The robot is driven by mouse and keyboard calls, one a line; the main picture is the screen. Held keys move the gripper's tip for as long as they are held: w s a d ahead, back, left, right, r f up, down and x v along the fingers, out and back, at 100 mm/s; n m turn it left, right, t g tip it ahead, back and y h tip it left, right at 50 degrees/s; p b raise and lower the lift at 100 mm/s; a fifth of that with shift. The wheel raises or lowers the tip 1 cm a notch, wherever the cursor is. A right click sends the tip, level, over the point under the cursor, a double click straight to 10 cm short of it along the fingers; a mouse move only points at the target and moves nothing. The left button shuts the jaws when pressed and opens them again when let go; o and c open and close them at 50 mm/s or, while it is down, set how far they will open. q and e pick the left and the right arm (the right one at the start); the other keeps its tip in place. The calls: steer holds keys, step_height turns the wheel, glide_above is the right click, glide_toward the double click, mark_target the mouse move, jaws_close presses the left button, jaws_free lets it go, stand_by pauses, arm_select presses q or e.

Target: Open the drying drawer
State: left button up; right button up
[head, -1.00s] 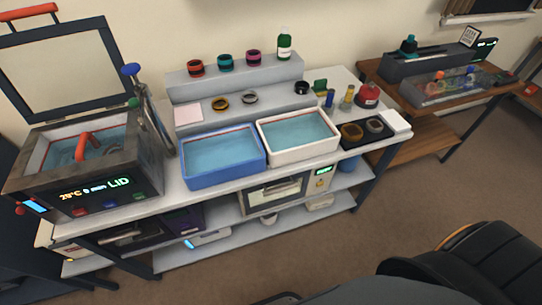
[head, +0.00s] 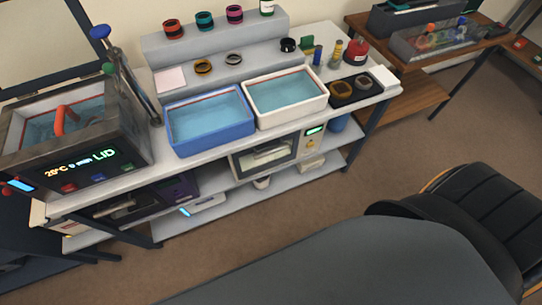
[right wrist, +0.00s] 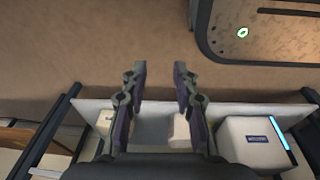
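Under the bench, a white unit with a window front, a pale bar across it and a small green display (head: 262,160) looks shut. Left of it, a dark unit with a pale handle (head: 122,210) also looks shut. I cannot tell for certain which is the drying drawer. No gripper shows in the head view. In the right wrist view my right gripper (right wrist: 159,70) is open and empty, its two fingers apart above brown floor. A pale shelf with white boxes (right wrist: 250,138) lies behind and below the fingers. My left gripper is out of view.
On the bench stand a blue tub (head: 210,151), a white tub (head: 290,118) and a tank with a raised lid (head: 60,150). A black padded chair (head: 490,215) is at the right. Brown floor (head: 250,225) in front of the shelves is clear.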

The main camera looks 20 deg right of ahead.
steer(key=w+a+m+t+b, duration=0.3)
steer(key=w+a+m+b, duration=0.15)
steer(key=w, duration=0.65)
steer(key=m+t+b, duration=1.1)
steer(key=m, duration=0.2)
glide_toward(271, 151)
steer(key=shift+y, duration=0.3)
steer(key=w+f, duration=0.1)
steer(key=w, duration=0.2)
steer(key=w+f, duration=0.1)
steer(key=w, duration=0.6)
steer(key=shift+w+d+f, duration=0.15)
steer(key=shift+d+f, duration=0.15)
steer(key=shift+f, duration=0.1)
jaws_close()
